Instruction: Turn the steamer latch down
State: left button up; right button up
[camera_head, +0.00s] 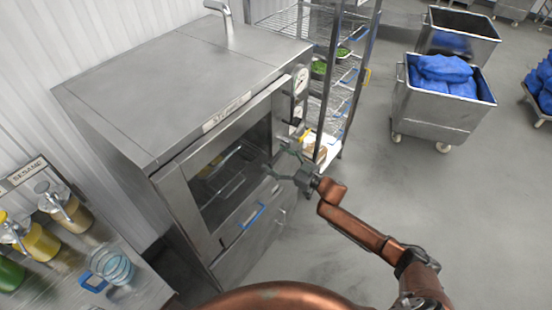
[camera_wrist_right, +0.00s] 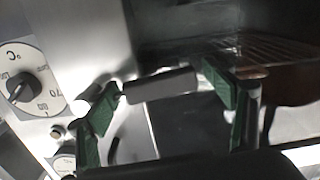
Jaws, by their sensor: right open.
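The steamer (camera_head: 180,85) is a large steel cabinet at the left of the head view. Its door (camera_head: 187,208) is shut and has a dark glass window. My right gripper (camera_head: 278,160) is at the door's right edge, fingers open toward the front. In the right wrist view, the latch (camera_wrist_right: 160,86), a short grey bar, lies between the two green fingers of my right gripper (camera_wrist_right: 163,95). Its ends come close to both fingers; I cannot tell whether they touch. In the head view the gripper mostly hides the latch. My left gripper is out of view.
A dial (camera_wrist_right: 25,88) sits beside the latch. A wire rack (camera_head: 330,75) stands right behind the steamer. A sauce table (camera_head: 65,270) is at lower left. Steel carts (camera_head: 430,115) with blue bags stand at upper right.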

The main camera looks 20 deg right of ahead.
jog(key=shift+c, duration=0.3)
jog(key=c, duration=1.7)
jog(key=shift+o, duration=0.2)
jog(key=shift+d, duration=0.1)
